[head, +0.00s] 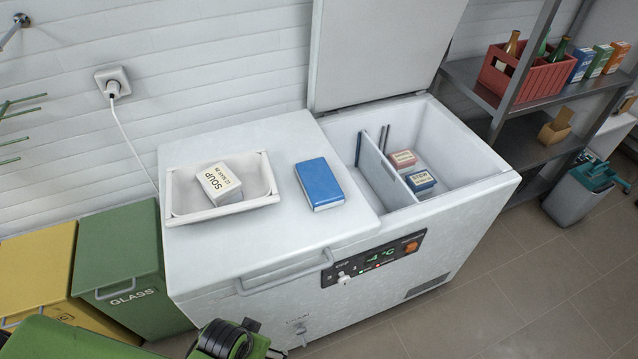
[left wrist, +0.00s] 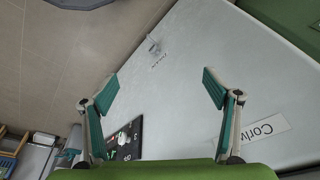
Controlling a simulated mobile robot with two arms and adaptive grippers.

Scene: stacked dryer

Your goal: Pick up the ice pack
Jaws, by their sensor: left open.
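The ice pack (head: 320,184) is a flat blue block with a pale edge. It lies on the closed left lid (head: 270,240) of the white chest freezer, right of a white tray (head: 274,196). Part of my green left arm (head: 75,340) shows at the bottom left of the head view, below and left of the freezer front. My left gripper (left wrist: 161,90) is open and empty in the left wrist view, with its teal fingers spread in front of the freezer's white front. The ice pack is not in that view. My right gripper is in neither view.
The tray holds a white soup box (head: 219,183). The freezer's right lid (head: 385,45) stands open over a compartment with a divider (head: 384,172) and small boxes. Green (head: 118,268) and yellow (head: 35,270) bins stand at left, a shelf (head: 535,88) at right. The lid around the ice pack is clear.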

